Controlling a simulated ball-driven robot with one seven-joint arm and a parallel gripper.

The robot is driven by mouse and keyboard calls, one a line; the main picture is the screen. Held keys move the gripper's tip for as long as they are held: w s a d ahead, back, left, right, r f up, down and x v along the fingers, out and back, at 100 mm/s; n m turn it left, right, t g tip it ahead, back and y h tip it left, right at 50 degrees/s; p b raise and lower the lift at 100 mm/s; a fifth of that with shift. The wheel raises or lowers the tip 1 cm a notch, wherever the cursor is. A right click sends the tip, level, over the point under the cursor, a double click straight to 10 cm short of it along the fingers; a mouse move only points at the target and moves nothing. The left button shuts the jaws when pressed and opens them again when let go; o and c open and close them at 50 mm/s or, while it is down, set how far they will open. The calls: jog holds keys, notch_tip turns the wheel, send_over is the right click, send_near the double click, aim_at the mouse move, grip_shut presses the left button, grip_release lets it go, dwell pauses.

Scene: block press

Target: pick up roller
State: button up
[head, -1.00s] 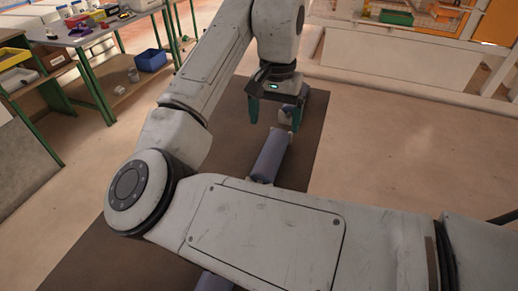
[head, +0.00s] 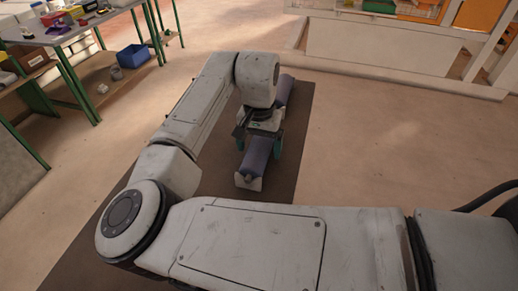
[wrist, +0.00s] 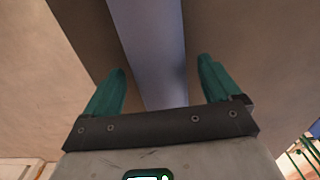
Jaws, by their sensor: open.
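The roller (head: 257,157) is a long blue-grey cylinder lying over the dark mat, with a pale end plate (head: 248,184) at its near end. Its far part (head: 285,90) shows behind my wrist; the middle is hidden by my arm. My gripper (head: 259,149) is open above the roller, with one teal finger on each side of it. In the wrist view, the roller (wrist: 150,45) runs between the two fingers of my gripper (wrist: 160,66), with a gap on both sides. I cannot tell how deep the fingers reach.
The dark brown mat (head: 295,130) lies on a tan floor (head: 400,150) that is open to the right. A workbench (head: 75,32) with small items and a blue bin (head: 133,57) stands at the upper left. A pale low barrier (head: 380,50) runs along the back.

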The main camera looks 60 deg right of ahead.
jog(key=c, duration=1.6)
jog(key=shift+r, duration=0.15)
